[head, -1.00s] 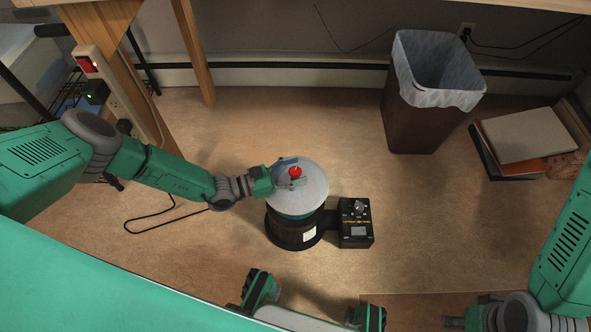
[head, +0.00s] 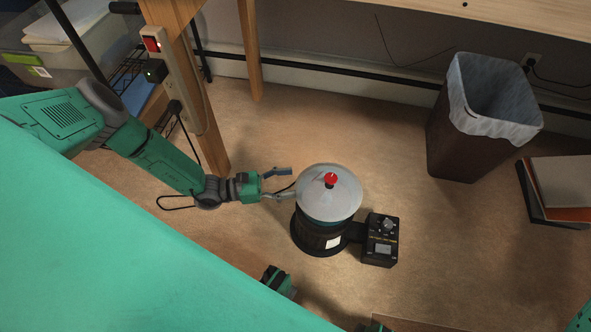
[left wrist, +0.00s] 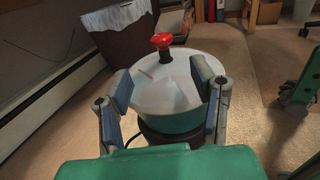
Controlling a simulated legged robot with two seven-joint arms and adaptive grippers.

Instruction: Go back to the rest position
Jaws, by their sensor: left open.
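My left gripper (head: 291,182) is open and empty, just left of a round pot. The pot has a pale lid (head: 341,201) with a red knob (head: 331,180) on top. The lower finger reaches close to the lid's rim; I cannot tell if it touches. In the left wrist view, my left gripper (left wrist: 160,80) has its two fingers wide apart, with the lid (left wrist: 160,95) and red knob (left wrist: 161,41) beyond them. The pot stands on a black base (head: 318,235). My right gripper is out of view.
A black control box (head: 380,240) joins the base on the right. A lined waste bin (head: 465,150) and books (head: 560,190) stand at the right. A wooden table leg (head: 196,110) with a power strip (head: 176,80) is close to my left arm. Open floor lies around the pot.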

